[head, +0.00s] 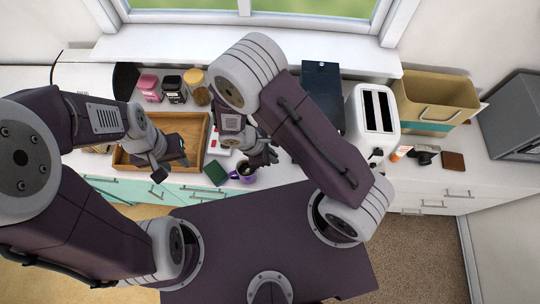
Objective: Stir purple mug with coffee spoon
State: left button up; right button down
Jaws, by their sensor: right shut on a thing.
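The purple mug (242,176) stands near the front edge of the white counter, with a dark inside partly hidden by my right gripper. My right gripper (262,158) is just above and to the right of the mug. It is shut on a thin thing, most likely the coffee spoon, which the fingers hide. I cannot tell whether the spoon's tip is inside the mug. My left gripper (171,169) hangs over the wooden tray (196,152), left of the mug. Its fingers look apart and nothing shows between them.
A dark green block (215,173) lies just left of the mug. Pink (149,88) and black (175,90) canisters and jars stand at the back. A white toaster (373,118), a tan box (437,97) and a grey microwave (512,115) are to the right.

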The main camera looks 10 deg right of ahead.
jog(key=w+a+f+b, duration=0.1)
jog(key=a+f+b, duration=0.2)
jog(key=f+b, duration=0.3)
notch_tip(320, 180, down, 2)
jog(key=shift+a+f, duration=0.2)
jog(key=shift+f, duration=0.05)
dwell(0.4)
